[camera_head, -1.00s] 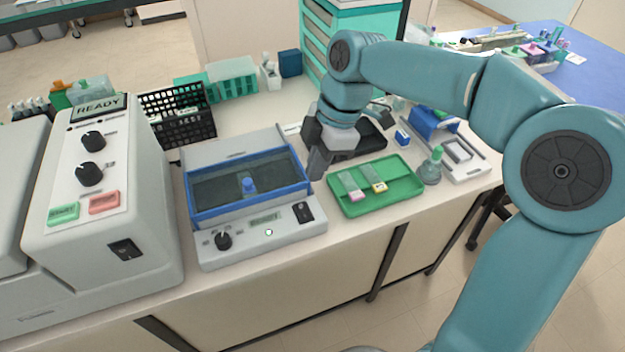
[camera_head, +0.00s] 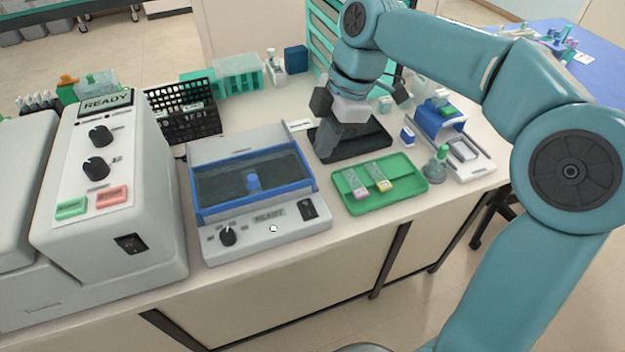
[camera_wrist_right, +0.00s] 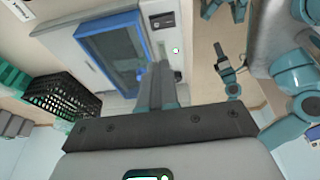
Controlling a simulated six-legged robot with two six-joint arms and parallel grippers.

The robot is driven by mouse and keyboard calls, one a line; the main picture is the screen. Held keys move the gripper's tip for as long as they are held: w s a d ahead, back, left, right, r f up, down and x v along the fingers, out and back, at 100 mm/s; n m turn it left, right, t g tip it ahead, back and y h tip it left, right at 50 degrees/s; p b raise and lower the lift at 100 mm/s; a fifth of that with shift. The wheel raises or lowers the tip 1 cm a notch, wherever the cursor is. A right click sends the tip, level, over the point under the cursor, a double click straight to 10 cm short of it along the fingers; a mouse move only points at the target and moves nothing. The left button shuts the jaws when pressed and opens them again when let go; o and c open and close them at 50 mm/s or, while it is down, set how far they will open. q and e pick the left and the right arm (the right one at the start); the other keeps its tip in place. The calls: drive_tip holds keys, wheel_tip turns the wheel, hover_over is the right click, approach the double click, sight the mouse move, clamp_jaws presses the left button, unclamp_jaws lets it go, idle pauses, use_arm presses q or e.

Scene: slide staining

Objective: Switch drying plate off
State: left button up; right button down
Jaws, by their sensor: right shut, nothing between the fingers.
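The grey bench unit (camera_head: 262,240) with a blue-framed, see-through lid over a dark plate appears to be the drying plate. Its front panel has a black knob (camera_head: 228,237), a small display (camera_head: 268,216) and a black rocker switch (camera_head: 308,209). The switch also shows in the right wrist view (camera_wrist_right: 163,20); its position is too small to read. My right gripper (camera_head: 327,150) is shut and empty, behind and right of the switch, apart from it. In the wrist view its fingers (camera_wrist_right: 157,72) overlap the unit's edge. My left gripper (camera_wrist_right: 229,75) shows small; its jaws are unclear.
A green tray (camera_head: 410,188) with two slides lies right of the unit. A black tray (camera_head: 375,150) lies behind it, near my gripper. A large machine (camera_head: 145,190) reading READY stands left. A black basket (camera_head: 185,125) stands behind. A flask (camera_head: 436,168) stands right.

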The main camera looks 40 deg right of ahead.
hover_over(304, 204)
drive_tip(key=d, duration=0.1)
drive_tip(key=f, duration=1.2)
drive_tip(key=shift+s+f, duration=0.15)
drive_tip(key=shift+s, duration=0.1)
drive_tip(key=shift+w+f, duration=0.1)
drive_tip(key=shift+f, duration=0.5)
